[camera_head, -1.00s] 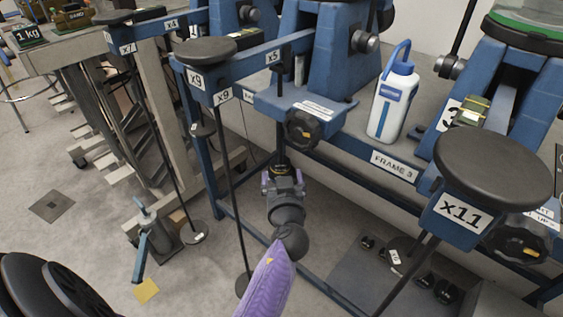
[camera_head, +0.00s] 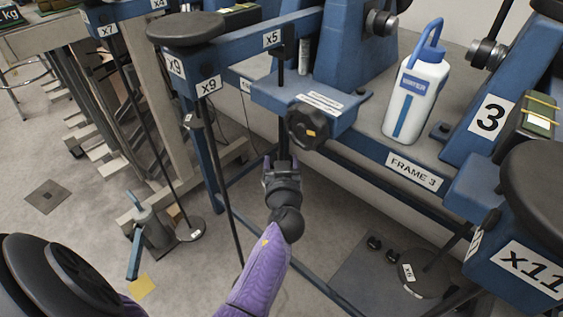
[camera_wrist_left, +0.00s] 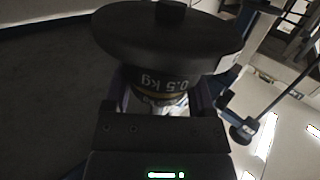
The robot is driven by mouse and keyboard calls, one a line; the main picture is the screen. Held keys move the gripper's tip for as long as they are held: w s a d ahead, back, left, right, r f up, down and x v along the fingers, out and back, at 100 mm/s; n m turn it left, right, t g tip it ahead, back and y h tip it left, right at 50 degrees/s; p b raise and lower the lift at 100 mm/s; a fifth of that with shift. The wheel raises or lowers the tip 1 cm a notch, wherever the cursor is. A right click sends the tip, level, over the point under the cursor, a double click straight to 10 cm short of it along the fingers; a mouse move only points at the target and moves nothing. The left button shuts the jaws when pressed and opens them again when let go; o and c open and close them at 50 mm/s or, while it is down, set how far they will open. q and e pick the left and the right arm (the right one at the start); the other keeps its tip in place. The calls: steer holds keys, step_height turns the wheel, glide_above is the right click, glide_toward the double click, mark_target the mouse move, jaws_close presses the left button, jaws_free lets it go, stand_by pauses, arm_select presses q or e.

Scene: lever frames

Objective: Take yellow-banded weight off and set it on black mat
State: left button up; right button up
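A black weight (camera_wrist_left: 165,60) marked 0.5 kg, with a yellow band, fills the upper middle of the left wrist view under a wide dark disc. My left gripper (camera_head: 282,168) is below the knobbed bracket of frame 3, at the lower end of a dark hanging rod (camera_head: 283,143). Its fingers (camera_wrist_left: 163,100) flank the lower part of the weight, with light gaps showing beside it. In the head view the gripper mostly hides the weight. A dark mat (camera_head: 375,275) lies on the floor at the lower right; I cannot tell its full outline. My right gripper is not in view.
A white bottle (camera_head: 417,95) stands on the blue frame's ledge. The x9 post (camera_head: 222,175) is left of my gripper, and the x11 beam (camera_head: 520,225) is at the right.

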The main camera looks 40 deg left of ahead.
arm_select(q)
steer(key=c, duration=0.5)
steer(key=shift+o, duration=0.2)
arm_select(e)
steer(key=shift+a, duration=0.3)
arm_select(q)
steer(key=shift+r, duration=0.15)
steer(key=shift+r, duration=0.3)
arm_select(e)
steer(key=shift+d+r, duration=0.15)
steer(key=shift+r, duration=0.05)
arm_select(q)
steer(key=shift+s+d, duration=0.1)
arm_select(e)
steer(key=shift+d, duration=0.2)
